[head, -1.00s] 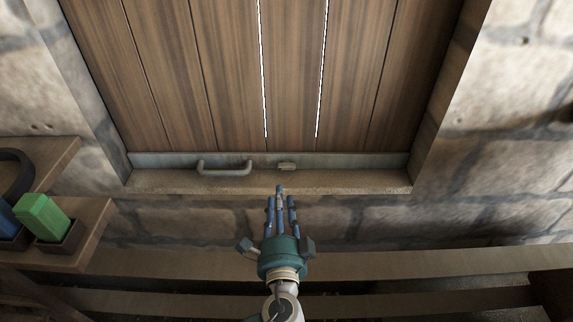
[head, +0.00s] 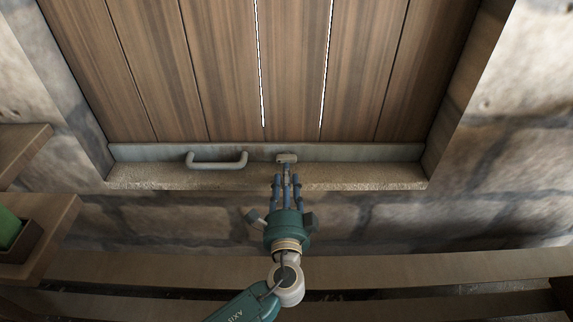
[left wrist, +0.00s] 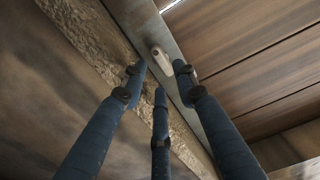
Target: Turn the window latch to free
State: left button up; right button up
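The window latch (head: 287,157) is a small pale tab on the grey metal rail (head: 360,153) along the shutter's bottom edge. It lies about parallel to the rail in the head view. My left gripper (head: 286,177), with three blue fingers, points at the latch from just below it. In the left wrist view the latch (left wrist: 161,60) shows beyond and between the fingertips (left wrist: 161,72). The fingers are spread and hold nothing. I cannot tell whether a fingertip touches the latch. My right gripper is not in view.
A grey handle (head: 217,164) is fixed on the rail left of the latch. The plank shutter (head: 290,80) sits in a stone wall above a rough sill (head: 370,176). Shelves with a green block (head: 8,228) stand at the left. A wooden beam (head: 430,268) runs below.

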aim_at(286, 158)
pick_arm(q)
jog(key=w, duration=0.5)
jog(key=shift+w+b, duration=0.35)
jog(key=shift+w, duration=0.05)
grip_shut()
jog(key=shift+f+m, duration=0.1)
jog(key=shift+m, duration=0.6)
grip_release()
